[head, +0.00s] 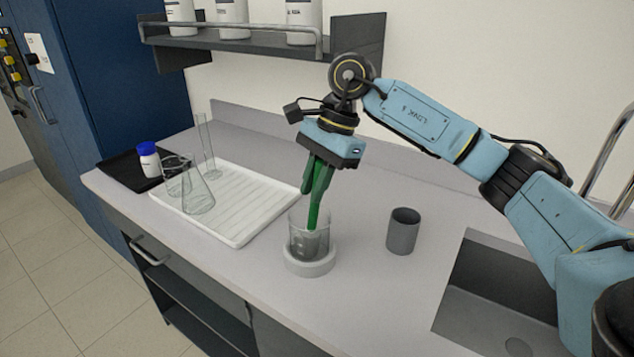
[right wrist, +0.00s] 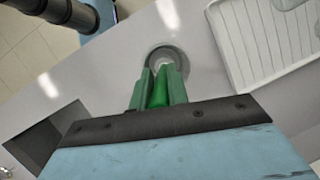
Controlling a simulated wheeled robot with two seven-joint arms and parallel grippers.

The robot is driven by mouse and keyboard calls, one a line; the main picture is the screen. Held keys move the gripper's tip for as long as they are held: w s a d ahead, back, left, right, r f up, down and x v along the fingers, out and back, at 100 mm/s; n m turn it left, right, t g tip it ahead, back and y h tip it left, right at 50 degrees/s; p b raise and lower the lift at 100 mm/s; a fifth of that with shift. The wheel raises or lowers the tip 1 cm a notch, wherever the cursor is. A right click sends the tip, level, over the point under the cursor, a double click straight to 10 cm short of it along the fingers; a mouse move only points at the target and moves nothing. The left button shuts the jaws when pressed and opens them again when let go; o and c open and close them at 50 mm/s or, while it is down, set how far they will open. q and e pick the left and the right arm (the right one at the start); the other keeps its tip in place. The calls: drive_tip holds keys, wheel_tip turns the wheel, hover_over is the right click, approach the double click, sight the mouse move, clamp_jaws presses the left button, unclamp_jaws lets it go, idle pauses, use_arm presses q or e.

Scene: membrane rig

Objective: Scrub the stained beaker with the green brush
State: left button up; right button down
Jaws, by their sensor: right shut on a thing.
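The green brush (head: 314,214) is held by my right gripper (head: 318,178), which is shut on its handle and points down. The brush's lower end is inside the stained beaker (head: 297,243), a clear glass with grey marks on its wall. The beaker stands upright in a round white holder (head: 311,267) on the counter. In the right wrist view, the green brush (right wrist: 160,90) runs between the green fingers toward the beaker (right wrist: 168,54); the bristles are mostly hidden. My left gripper is not in view.
A grey cup (head: 403,231) stands right of the beaker, with the sink (head: 490,295) beyond it. A white drying tray (head: 250,215) with glassware, including a flask (head: 197,196), lies to the left. A black tray (head: 122,168) holds a blue-capped bottle (head: 148,160). A shelf (head: 245,45) hangs behind.

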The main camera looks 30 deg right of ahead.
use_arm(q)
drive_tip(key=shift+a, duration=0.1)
use_arm(e)
wheel_tip(320, 180, up, 2)
drive_tip(key=shift+r+p, duration=0.25)
drive_tip(key=shift+p, duration=0.7)
wheel_tip(320, 180, up, 5)
drive_tip(key=p, duration=0.3)
drive_tip(key=shift+p, duration=0.3)
drive_tip(key=shift+r+p, duration=0.6)
drive_tip(key=shift+r, duration=0.15)
use_arm(q)
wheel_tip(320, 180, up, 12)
drive_tip(key=p, duration=0.5)
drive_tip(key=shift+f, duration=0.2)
use_arm(e)
wheel_tip(320, 180, up, 7)
drive_tip(key=shift+f, duration=0.15)
